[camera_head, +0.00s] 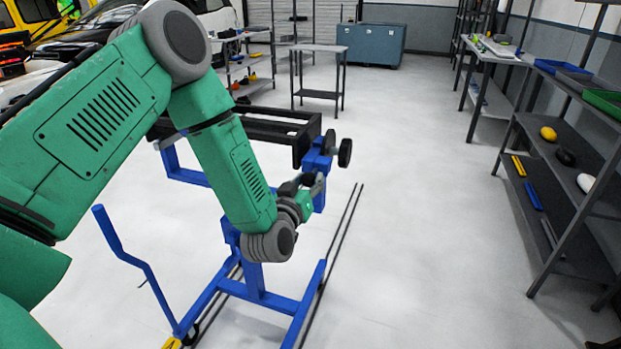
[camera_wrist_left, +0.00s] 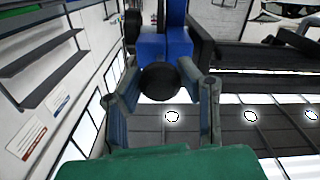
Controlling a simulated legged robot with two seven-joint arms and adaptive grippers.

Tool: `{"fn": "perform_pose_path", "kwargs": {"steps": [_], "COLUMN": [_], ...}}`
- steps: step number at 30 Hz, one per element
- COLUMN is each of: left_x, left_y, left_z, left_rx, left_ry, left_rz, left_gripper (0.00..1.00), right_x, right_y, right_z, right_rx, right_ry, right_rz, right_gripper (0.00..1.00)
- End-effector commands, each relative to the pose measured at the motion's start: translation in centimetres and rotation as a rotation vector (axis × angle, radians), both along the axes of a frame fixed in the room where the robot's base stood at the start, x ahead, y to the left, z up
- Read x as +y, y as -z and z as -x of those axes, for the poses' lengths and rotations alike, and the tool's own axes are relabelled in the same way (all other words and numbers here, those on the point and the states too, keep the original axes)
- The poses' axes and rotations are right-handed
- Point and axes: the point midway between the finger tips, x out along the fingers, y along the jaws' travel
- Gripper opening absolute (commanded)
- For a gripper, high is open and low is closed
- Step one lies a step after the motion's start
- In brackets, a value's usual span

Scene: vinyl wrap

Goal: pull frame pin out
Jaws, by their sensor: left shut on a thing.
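The blue stand (camera_head: 262,285) stands on the floor, with a black rectangular frame (camera_head: 265,128) on its upper part. Black round knobs (camera_head: 345,152) stick out at the frame's right end, by a blue bracket (camera_head: 319,160). My left gripper (camera_head: 316,181) is at the blue bracket, below these knobs. In the left wrist view, a dark round pin knob (camera_wrist_left: 160,82) sits between the two fingers, in front of a blue block (camera_wrist_left: 164,47). The gripper is shut on this knob. The pin's shaft is hidden behind it. My right gripper is in neither view.
A blue bent handle (camera_head: 130,258) rises at the stand's left. Dark rails (camera_head: 345,225) lie on the floor right of the stand. Shelves (camera_head: 560,165) with small items line the right side. A small table (camera_head: 318,48) stands behind. Floor between is clear.

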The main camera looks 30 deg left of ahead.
Motion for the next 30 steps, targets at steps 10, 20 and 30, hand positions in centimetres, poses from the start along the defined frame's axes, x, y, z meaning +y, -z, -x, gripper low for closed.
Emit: {"fn": "perform_pose_path", "kwargs": {"steps": [10, 20, 30], "left_x": [0.1, 0.0, -1.1], "left_y": [0.4, 0.3, 0.5], "left_z": [0.4, 0.4, 5.8], "left_rx": [0.011, 0.007, 0.012], "left_ry": [-0.001, -0.001, 0.001], "left_rz": [0.000, -0.001, 0.003], "left_gripper": [0.53, 0.53, 0.53], "right_x": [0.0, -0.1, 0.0], "right_y": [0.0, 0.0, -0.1], "right_z": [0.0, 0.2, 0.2], "right_rx": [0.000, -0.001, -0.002], "right_ry": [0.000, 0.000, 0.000], "right_rz": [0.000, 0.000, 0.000], "right_gripper": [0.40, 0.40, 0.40]}}
